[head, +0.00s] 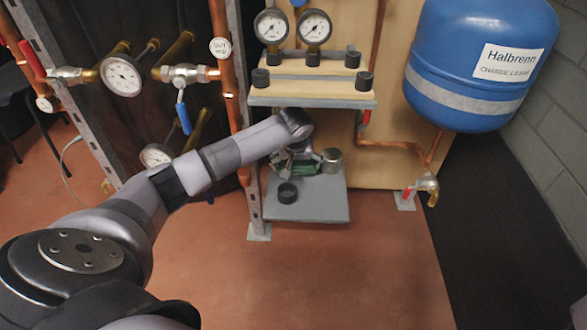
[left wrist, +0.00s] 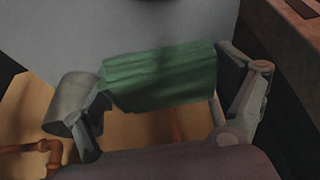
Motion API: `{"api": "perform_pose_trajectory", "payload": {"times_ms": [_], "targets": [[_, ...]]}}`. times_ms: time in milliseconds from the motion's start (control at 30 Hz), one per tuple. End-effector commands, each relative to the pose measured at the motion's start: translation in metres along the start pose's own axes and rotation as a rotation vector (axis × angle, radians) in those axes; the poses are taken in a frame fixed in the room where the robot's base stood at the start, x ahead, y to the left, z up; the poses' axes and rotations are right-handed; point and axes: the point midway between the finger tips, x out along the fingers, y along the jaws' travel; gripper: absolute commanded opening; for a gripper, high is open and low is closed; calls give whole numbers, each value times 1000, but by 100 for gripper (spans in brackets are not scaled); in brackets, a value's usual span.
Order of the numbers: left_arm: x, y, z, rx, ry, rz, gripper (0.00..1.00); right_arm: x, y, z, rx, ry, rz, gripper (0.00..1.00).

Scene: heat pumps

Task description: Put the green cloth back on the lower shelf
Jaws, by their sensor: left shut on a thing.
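The green cloth (left wrist: 160,80) spans between the two fingers of my left gripper (left wrist: 158,88) in the left wrist view, and the gripper is shut on it. In the head view my left arm reaches under the upper shelf, and a little of the green cloth (head: 306,168) shows by the gripper (head: 296,160), just over the back of the grey lower shelf (head: 325,207). Whether the cloth touches the lower shelf cannot be told, as the arm hides part of it. My right gripper is not in view.
A black ring (head: 287,193) and a metal cylinder (head: 331,160) stand on the lower shelf. The upper shelf (head: 310,102) with two gauges is close above my arm. Copper pipes and valves (head: 185,75) are at left; a blue tank (head: 480,65) is at right.

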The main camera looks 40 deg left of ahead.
Motion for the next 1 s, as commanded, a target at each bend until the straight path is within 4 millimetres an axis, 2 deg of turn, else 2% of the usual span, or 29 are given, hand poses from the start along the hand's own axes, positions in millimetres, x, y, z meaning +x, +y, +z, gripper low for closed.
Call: {"api": "perform_pose_trajectory", "payload": {"times_ms": [33,467,500,600,1000], "targets": [[4,1,1,0,1,1,65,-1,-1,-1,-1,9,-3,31],[7,1,2,2,2,1,65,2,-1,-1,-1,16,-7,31],[6,1,2,1,2,2,94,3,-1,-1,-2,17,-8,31],[6,1,2,1,2,2,100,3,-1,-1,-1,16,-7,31],[1,2,0,1,1,2,100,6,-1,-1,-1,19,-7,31]]}}
